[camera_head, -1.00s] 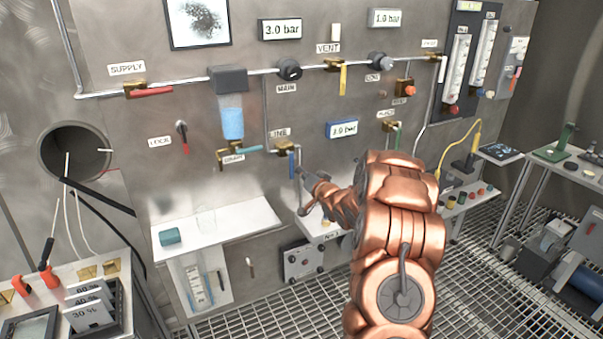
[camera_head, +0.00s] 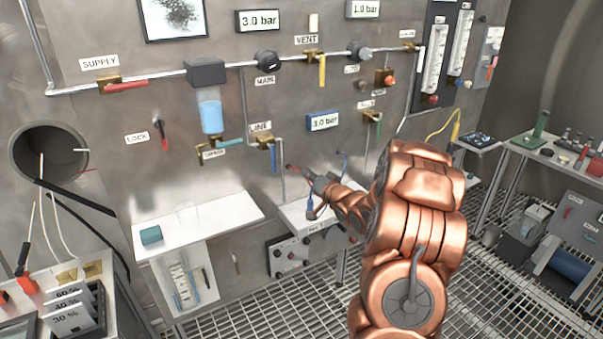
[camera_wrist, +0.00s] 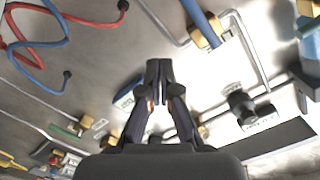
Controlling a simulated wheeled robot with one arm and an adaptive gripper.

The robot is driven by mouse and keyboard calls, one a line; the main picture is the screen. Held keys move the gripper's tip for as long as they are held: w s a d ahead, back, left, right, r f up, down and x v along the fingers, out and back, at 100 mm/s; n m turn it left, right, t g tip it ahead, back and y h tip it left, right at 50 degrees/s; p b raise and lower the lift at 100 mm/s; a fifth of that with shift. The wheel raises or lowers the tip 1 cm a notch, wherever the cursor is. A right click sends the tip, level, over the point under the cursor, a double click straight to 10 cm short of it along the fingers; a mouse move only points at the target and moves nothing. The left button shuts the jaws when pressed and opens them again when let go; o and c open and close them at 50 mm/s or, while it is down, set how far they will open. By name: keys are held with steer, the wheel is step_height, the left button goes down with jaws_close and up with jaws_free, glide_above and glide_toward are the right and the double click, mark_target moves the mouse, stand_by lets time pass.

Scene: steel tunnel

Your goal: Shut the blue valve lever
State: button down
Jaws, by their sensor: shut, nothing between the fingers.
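The blue valve lever (camera_head: 272,158) hangs down from a brass valve (camera_head: 265,142) under the LINE label (camera_head: 260,127). It lies across the short horizontal pipe there. In the wrist view the blue lever (camera_wrist: 195,14) is at the top, running up from its brass valve (camera_wrist: 207,37). My gripper (camera_head: 309,180) is to the right of and below the lever in the head view, apart from it. In the wrist view my gripper (camera_wrist: 159,70) has its fingers together and holds nothing. The lever is clear of the fingertips.
Red and blue cables (camera_wrist: 50,42) curl at the wrist view's upper left. A blue-framed 1.0 bar display (camera_head: 323,121) is on the wall above my gripper. A green lever (camera_head: 379,128) hangs farther right. A white shelf (camera_head: 230,211) is below left.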

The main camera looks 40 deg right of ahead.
steer(key=shift+s, duration=1.25)
